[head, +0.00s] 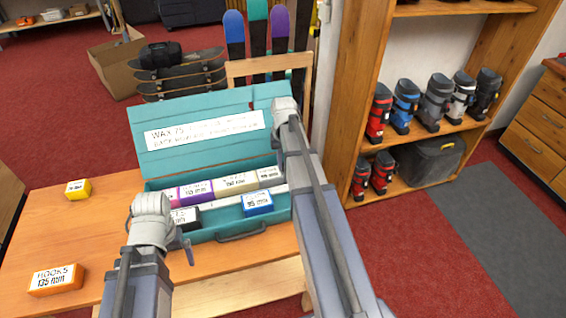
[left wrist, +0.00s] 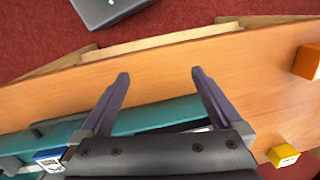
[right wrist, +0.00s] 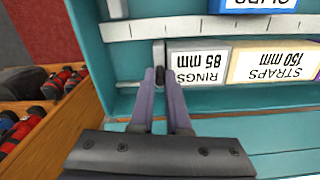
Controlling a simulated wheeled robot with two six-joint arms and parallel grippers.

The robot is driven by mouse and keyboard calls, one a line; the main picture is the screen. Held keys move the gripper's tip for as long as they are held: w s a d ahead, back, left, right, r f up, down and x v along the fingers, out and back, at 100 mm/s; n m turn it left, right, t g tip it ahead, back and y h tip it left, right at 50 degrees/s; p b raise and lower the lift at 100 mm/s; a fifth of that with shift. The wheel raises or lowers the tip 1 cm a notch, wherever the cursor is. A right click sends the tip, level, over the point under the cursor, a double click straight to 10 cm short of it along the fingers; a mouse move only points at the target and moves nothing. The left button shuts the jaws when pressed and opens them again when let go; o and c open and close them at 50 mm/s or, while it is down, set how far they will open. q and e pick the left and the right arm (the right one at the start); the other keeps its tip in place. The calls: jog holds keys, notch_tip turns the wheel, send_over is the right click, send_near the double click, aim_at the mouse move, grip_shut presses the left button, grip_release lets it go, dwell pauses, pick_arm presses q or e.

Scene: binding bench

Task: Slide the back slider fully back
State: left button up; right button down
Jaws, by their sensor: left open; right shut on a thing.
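The teal case (head: 215,235) stands open on the bench, its lid up behind it. In the right wrist view the back slider (right wrist: 158,52), a thin grey upright piece, stands beside the white "RINGS 85 mm" box (right wrist: 197,66), apparently touching it. My right gripper (right wrist: 160,78) is shut on the slider; its fingers hide the lower part. In the head view my right arm covers this spot. My left gripper (left wrist: 160,75) is open and empty above the case's front and the bench edge; it also shows in the head view (head: 186,246).
The back row also holds a "STRAPS 150 mm" box (right wrist: 270,62) and a purple-ended box (head: 195,192). A ruled white rail (right wrist: 215,25) separates the rows. A blue box (head: 257,203) lies in front. Orange (head: 56,279) and yellow (head: 78,189) boxes sit on the bench (head: 110,225).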

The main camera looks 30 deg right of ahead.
jog(key=d, duration=0.2)
jog(key=s+d, duration=0.1)
jog(key=d, duration=0.2)
jog(key=c, duration=0.9)
grip_release()
pick_arm(q)
jog(key=shift+r, duration=0.1)
notch_tip(320, 180, up, 8)
jog(key=p, duration=0.7)
jog(key=shift+p, duration=0.4)
pick_arm(e)
notch_tip(320, 180, up, 8)
jog(key=shift+f, duration=0.1)
pick_arm(q)
jog(key=shift+f, duration=0.2)
